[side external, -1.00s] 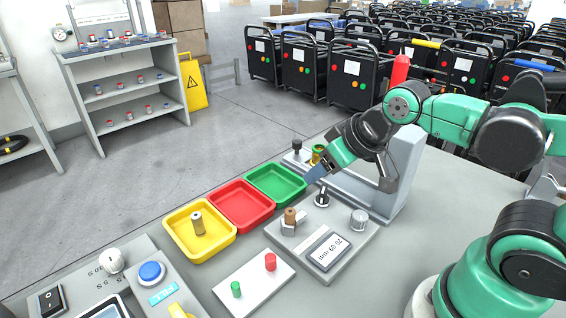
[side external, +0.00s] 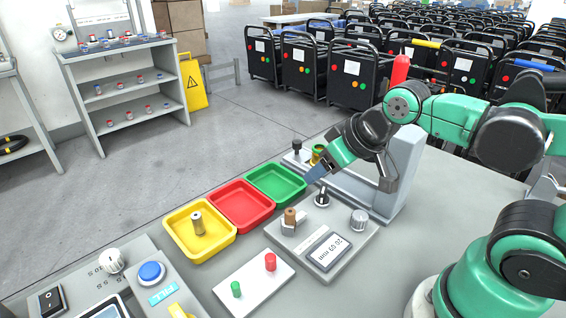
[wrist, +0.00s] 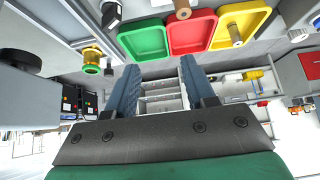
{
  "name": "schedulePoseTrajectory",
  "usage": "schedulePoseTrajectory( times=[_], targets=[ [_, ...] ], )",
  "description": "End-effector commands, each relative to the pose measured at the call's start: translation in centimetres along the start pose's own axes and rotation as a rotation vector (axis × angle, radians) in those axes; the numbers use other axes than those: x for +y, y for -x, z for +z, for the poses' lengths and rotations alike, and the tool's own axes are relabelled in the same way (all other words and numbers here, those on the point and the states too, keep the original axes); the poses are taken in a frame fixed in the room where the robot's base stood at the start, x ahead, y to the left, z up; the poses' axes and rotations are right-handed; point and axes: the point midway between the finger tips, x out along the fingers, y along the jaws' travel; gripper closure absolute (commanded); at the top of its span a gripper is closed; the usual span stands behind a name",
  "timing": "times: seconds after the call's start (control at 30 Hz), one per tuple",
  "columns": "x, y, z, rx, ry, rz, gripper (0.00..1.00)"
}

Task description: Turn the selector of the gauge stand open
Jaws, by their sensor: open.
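The gauge stand (side external: 350,236) is a grey block on the bench with a tilted display. Its selector appears to be the small black knob (side external: 322,198) with a pale marking at the block's back edge; it also seems to show at the top of the wrist view (wrist: 110,14). My gripper (side external: 313,179) is just above and behind this knob in the side view, apart from it as far as I can tell. In the wrist view my gripper (wrist: 162,75) has its two blue fingers spread with nothing between them. The exact gap to the knob is unclear.
A brown cylinder (side external: 290,216) and a ribbed grey knob (side external: 358,219) stand on the block. Green (side external: 252,190), red (side external: 222,219) and yellow (side external: 180,240) trays lie left. A brass fitting (side external: 317,153) is behind my gripper. A plate with red and green buttons (side external: 253,285) is in front.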

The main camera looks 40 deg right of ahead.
Motion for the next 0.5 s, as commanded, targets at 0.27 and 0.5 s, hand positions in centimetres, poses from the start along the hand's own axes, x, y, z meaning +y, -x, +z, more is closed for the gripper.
schedulePoseTrajectory(
  times=[0.27,0.5],
  targets=[
    [1.7,-1.1,-1.1,-0.167,-0.280,0.051,0.51],
    [4.7,-4.0,-1.5,-0.419,-0.736,0.196,0.51]
  ],
)
